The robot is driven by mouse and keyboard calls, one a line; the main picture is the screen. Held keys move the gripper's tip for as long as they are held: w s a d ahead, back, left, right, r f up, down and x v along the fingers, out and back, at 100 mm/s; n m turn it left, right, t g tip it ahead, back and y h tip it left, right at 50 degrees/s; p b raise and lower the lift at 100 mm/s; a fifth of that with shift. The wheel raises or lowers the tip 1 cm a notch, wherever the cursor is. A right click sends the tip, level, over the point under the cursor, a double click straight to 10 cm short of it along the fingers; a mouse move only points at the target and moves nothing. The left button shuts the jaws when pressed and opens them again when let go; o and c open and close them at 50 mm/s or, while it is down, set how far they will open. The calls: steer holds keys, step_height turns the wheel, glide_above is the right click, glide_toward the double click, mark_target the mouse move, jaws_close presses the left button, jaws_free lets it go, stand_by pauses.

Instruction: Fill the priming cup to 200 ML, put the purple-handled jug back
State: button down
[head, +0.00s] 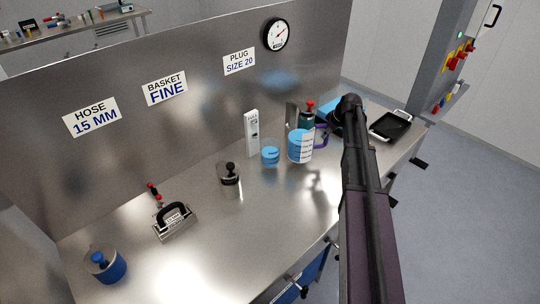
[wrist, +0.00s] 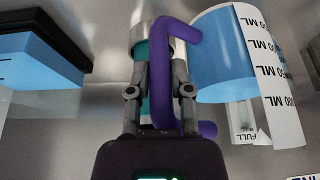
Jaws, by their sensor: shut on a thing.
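The jug (head: 299,146) is clear with a white scale strip, holds blue liquid and looks upright at the back of the bench. I cannot tell whether it touches the bench. Its purple handle (head: 322,134) faces right. In the wrist view the jug (wrist: 222,55) is at upper right, with ML marks on its strip. My gripper (wrist: 160,72) is shut on the purple handle (wrist: 185,28); my arm hides the fingers in the head view. A small clear cup (head: 270,156), apparently the priming cup, holds blue liquid left of the jug; its level mark is unreadable.
A white FULL gauge (head: 251,133) stands behind the cup. A black tray (head: 391,125) lies at right.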

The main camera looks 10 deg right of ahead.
steer(key=shift+r+p, duration=0.95)
steer(key=shift+r, duration=0.25)
steer(key=s+d+f+m+b, duration=0.1)
steer(key=s+d, duration=0.3)
steer(key=s, duration=0.6)
steer(key=s+d+f+m+h+b, duration=0.1)
steer(key=s+d, duration=0.3)
steer(key=s, duration=0.7)
steer(key=shift+s+f+t, duration=0.15)
steer(key=shift+s+t, duration=0.1)
steer(key=shift+t, duration=0.05)
steer(key=w+d, duration=0.3)
steer(key=w, duration=0.3)
steer(key=w+d+f+b, duration=0.1)
steer(key=w+d, duration=0.2)
steer(key=w, duration=0.4)
steer(key=shift+w+f+b, duration=0.2)
steer(key=shift+w+b, duration=0.05)
steer(key=shift+b, duration=0.05)
